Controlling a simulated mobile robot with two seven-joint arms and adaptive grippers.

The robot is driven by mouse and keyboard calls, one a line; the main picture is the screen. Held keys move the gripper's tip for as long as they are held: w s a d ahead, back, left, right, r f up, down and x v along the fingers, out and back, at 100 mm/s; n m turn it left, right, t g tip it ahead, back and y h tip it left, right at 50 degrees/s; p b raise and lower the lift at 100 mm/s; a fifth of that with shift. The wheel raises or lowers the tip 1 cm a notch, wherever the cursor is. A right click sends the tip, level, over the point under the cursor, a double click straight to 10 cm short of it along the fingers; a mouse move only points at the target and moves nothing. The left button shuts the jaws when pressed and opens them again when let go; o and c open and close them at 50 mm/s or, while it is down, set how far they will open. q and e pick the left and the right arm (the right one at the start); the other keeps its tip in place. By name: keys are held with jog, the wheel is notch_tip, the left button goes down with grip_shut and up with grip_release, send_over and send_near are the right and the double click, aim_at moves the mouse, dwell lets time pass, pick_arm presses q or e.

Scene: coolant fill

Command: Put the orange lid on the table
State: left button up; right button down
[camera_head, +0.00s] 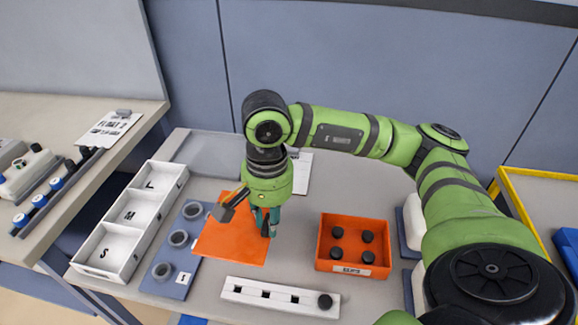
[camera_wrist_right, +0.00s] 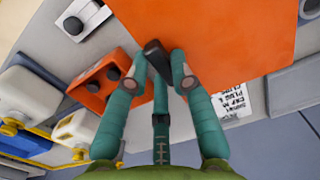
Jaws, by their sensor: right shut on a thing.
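The orange lid (camera_head: 228,243) is a flat square sheet over the middle of the grey table (camera_head: 295,255). Its left side overlaps the blue-grey board in the head view. My right gripper (camera_head: 268,230) points down at the lid's right part. In the right wrist view its teal fingers (camera_wrist_right: 163,68) are closed on a dark handle (camera_wrist_right: 155,58) that appears to belong to the lid (camera_wrist_right: 225,35). I cannot tell whether the lid touches the table or is slightly above it. My left gripper is not in view.
Left are a white tray (camera_head: 107,257) marked L, M, S and a blue-grey board (camera_head: 177,283) with rings. An orange box (camera_head: 354,267) with several black caps stands right of the lid; a white slotted block (camera_head: 278,303) lies in front. White containers (camera_head: 410,225) stand behind my arm.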

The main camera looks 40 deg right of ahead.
pick_arm(q)
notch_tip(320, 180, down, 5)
jog(key=b, duration=0.4)
pick_arm(e)
jog(key=s+d+f+m, duration=0.15)
jog(key=d+m, duration=0.65)
jog(key=m, duration=1)
jog(key=w+a+f+p, duration=0.1)
jog(key=w+f, duration=0.1)
jog(key=w, duration=0.1)
jog(key=w+a+f+p, duration=0.1)
jog(key=w+a+f, duration=0.1)
jog(key=w+a+f+p, duration=0.1)
jog(key=w+a+f, duration=0.1)
jog(key=w, duration=0.1)
jog(key=shift+w+a+f, duration=0.1)
jog(key=shift+w, duration=0.25)
notch_tip(320, 180, down, 4)
jog(key=shift+r+p, duration=0.1)
jog(key=shift+p, duration=0.6)
jog(key=shift+f, duration=0.25)
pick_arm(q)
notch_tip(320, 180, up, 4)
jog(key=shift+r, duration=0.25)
